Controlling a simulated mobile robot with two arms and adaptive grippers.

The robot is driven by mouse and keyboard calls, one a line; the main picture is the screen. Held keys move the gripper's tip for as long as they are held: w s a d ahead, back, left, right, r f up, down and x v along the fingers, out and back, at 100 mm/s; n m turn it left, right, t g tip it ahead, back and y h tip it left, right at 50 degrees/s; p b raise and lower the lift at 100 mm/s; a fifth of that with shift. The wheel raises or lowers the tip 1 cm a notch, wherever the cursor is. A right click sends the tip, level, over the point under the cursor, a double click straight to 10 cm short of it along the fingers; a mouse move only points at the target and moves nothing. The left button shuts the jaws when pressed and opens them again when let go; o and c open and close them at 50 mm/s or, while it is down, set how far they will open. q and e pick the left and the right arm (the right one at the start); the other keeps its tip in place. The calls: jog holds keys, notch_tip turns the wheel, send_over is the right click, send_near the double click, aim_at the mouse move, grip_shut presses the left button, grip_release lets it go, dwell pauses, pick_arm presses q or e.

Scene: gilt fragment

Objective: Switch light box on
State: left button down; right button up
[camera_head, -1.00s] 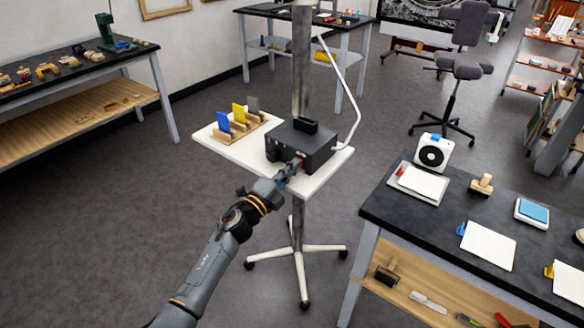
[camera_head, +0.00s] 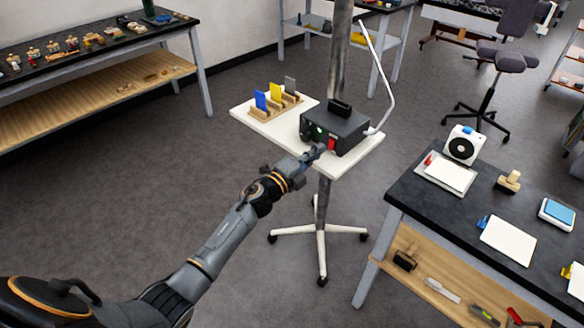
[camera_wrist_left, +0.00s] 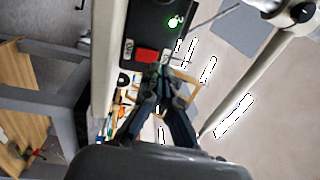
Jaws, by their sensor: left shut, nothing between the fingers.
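The light box (camera_head: 345,130) is a dark box on a white stand shelf (camera_head: 362,158). It has a red switch (camera_head: 332,145) on its front, and a green light (camera_head: 319,129) glows to the left of the switch. In the left wrist view the red switch (camera_wrist_left: 147,56) and the lit green lamp (camera_wrist_left: 175,22) show clearly. My left gripper (camera_head: 318,152) is shut and empty, its tips just in front of the box near the switch. In the wrist view its fingertips (camera_wrist_left: 162,72) are close beside the switch; I cannot tell whether they touch it. My right gripper is not in view.
A wooden rack (camera_head: 278,106) with blue, yellow and grey plates stands left of the box. A white curved arm (camera_head: 378,80) rises at its right. A dark-topped table (camera_head: 405,196) with papers stands at the right. The floor at the left is clear.

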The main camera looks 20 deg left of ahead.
pick_arm(q)
jog(key=s+a+r, duration=0.2)
jog(key=s+a, duration=0.1)
jog(key=s, duration=0.6)
jog(key=shift+s+a, duration=0.25)
jog(key=shift+s, duration=0.15)
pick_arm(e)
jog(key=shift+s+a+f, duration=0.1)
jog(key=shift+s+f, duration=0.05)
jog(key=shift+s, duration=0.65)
